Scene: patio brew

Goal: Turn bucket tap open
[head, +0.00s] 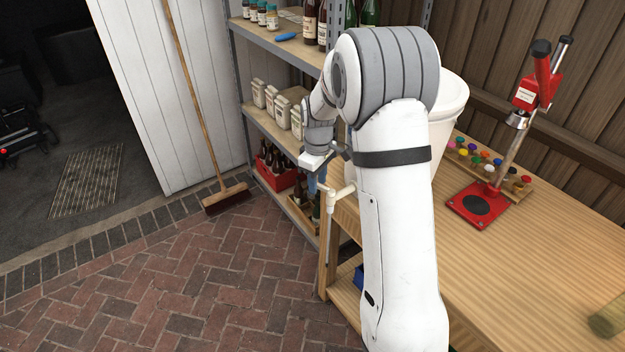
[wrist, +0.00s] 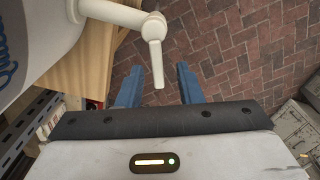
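The white bucket (head: 448,105) stands on the wooden bench, partly hidden behind my arm. Its white tap (head: 331,200) sticks out past the bench edge. In the wrist view the bucket (wrist: 28,42) fills the upper left and the tap (wrist: 112,14) reaches in from it. A narrow white tap lever (wrist: 155,55) points down the picture. My gripper (wrist: 158,68) is open, with one blue finger on each side of the lever's lower end in the picture. I see gaps on both sides; depth is unclear. In the head view my gripper (head: 318,180) is beside the tap, partly hidden.
A red bottle capper (head: 490,195) and coloured caps (head: 480,160) are on the wooden bench (head: 530,265). Shelves (head: 285,45) with bottles and jars stand behind my gripper. A broom (head: 190,90) leans on the white door. The brick floor (head: 200,285) at left is clear.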

